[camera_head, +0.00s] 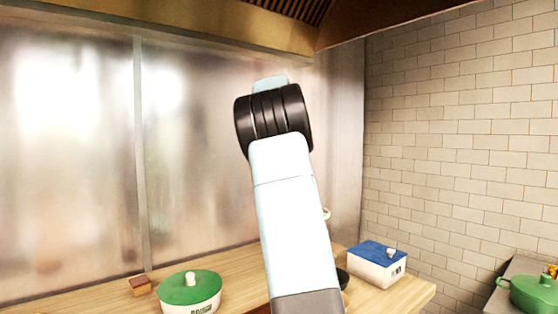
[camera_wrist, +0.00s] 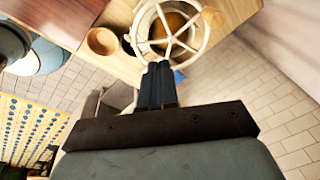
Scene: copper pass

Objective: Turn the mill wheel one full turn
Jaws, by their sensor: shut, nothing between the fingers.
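The mill wheel (camera_wrist: 196,42) is a pale, spoked ring at the top of the wrist view, with a tan knob (camera_wrist: 213,17) on the right of its rim. My gripper (camera_wrist: 157,66) is shut and empty. Its fingertips reach up to the lower edge of the wheel's rim in the picture, left of and below the knob. I cannot tell whether they touch the rim. In the head view my arm hides the gripper and most of what is behind it; only a small pale curved piece (camera_head: 326,213) shows past the arm, perhaps part of the wheel.
A wooden counter (camera_head: 245,268) runs along the metal wall. A green-lidded pot (camera_head: 190,287) and a small brown block (camera_head: 140,285) stand left of my arm, a blue-lidded box (camera_head: 376,263) right. A wooden bowl (camera_wrist: 102,41) is near the wheel. A green pot (camera_head: 533,293) stands far right.

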